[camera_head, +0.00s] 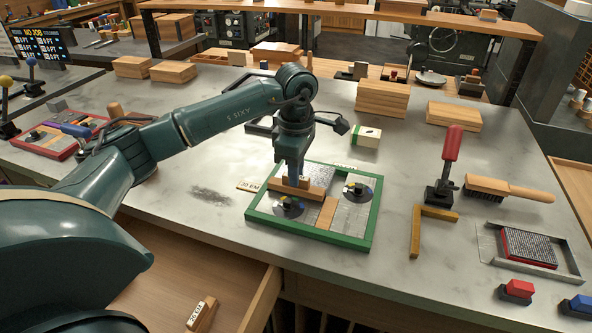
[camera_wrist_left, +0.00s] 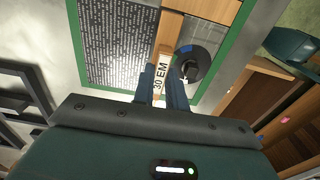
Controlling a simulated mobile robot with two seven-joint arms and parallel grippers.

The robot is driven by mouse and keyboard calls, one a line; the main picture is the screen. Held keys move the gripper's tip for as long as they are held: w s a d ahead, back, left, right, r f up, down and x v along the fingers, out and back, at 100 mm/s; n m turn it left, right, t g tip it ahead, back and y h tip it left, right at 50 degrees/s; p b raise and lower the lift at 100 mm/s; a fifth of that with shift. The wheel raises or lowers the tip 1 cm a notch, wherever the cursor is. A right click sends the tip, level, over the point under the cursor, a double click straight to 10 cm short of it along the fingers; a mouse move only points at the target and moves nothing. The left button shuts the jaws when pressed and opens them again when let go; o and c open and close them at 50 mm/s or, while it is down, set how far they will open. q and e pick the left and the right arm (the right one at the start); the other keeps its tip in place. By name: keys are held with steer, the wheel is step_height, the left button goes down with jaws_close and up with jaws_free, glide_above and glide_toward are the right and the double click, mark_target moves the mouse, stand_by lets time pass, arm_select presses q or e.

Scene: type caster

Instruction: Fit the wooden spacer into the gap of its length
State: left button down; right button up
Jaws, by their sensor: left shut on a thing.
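My left gripper (camera_head: 293,178) points down over the green-framed tray (camera_head: 369,218) and is shut on a wooden spacer (camera_head: 314,192). In the left wrist view the spacer's label (camera_wrist_left: 160,76) reads 30 EM, between the fingers. The spacer lies across the upper left part of the tray, near a dark round piece (camera_head: 287,208). I cannot tell whether it is seated or just above the tray. A second dark round piece (camera_head: 358,190) and a flat wooden piece (camera_head: 327,213) are in the tray. The type block (camera_wrist_left: 115,40) shows in the left wrist view. My right gripper is not in view.
A labelled piece (camera_head: 247,186) lies left of the tray. Another labelled spacer (camera_head: 202,314) lies in the open drawer. Wood stacks (camera_head: 381,98) are behind.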

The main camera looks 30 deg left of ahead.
arm_select(q)
steer(key=shift+f, duration=0.35)
steer(key=shift+f+b, duration=0.85)
steer(key=c, duration=1.3)
jaws_free()
steer(key=shift+r, duration=0.1)
steer(key=shift+c, duration=0.2)
steer(key=shift+r+p, duration=0.7)
steer(key=shift+r, duration=0.2)
steer(key=shift+r+p, duration=1.4)
steer(key=shift+r, duration=0.75)
